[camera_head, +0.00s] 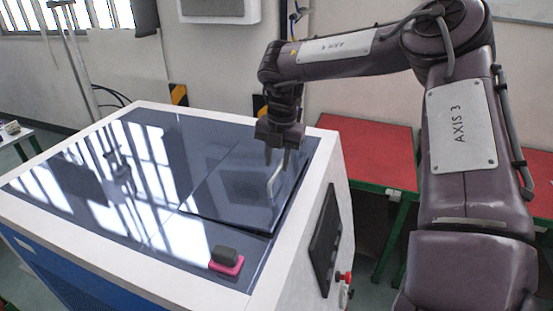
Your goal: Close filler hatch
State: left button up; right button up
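The gas generator (120,231) is a large white and blue cabinet with a glossy dark top. The filler hatch (228,190) is a dark panel with a light bar handle (276,179), at the right part of the top. A dark line shows along its near edge; I cannot tell whether it lies fully flush. My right gripper (277,158) points down over the hatch by the handle's upper end. Its two fingers are apart with nothing visibly held between them. Contact with the handle cannot be told. My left gripper is not in view.
A dark grey block on a pink base (226,260) sits on the top's near edge. A dark panel (325,240) and a red knob (345,277) are on the cabinet's right side. Red-topped tables (375,150) stand behind at right. The top's left part is clear.

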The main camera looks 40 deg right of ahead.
jog(key=shift+f, duration=0.95)
grip_shut()
